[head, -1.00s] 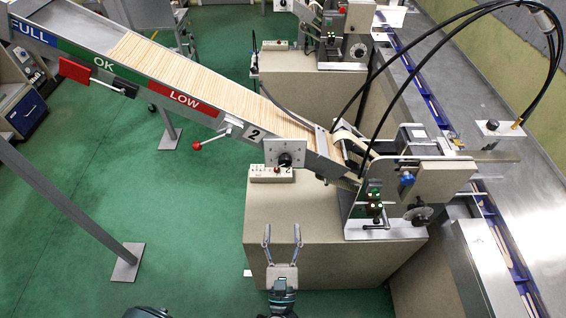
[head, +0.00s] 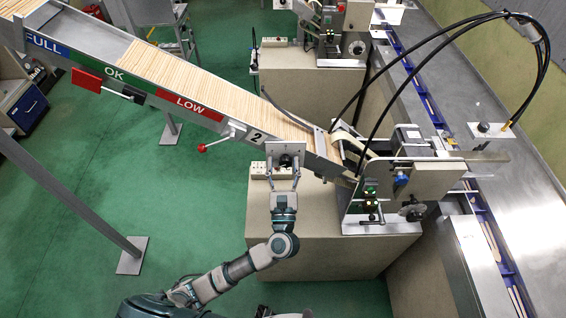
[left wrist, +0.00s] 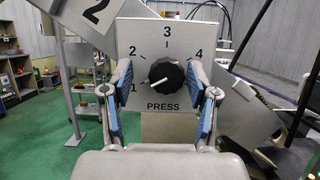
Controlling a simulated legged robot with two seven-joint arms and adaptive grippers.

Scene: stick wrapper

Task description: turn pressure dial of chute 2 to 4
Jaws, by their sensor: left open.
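The chute 2 pressure dial is a black round knob (left wrist: 167,80) on a pale square plate (left wrist: 190,38) marked PRESS, with numbers 1 to 4 around it. Its white pointer line slants down-left, towards the 1. In the head view the plate (head: 271,148) hangs at the lower end of the chute (head: 175,72), by the label 2. My left gripper (head: 284,181) is open in front of the plate. In the left wrist view its blue-padded fingers (left wrist: 164,105) stand on either side of the knob, with a gap on both sides. My right gripper is not in view.
A red-balled lever (head: 203,148) sticks out of the chute left of the plate. The wrapper machine (head: 430,180) with black hoses stands to the right on a beige cabinet (head: 320,225). A white socket box (head: 257,170) is just below the plate. Green floor is open at left.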

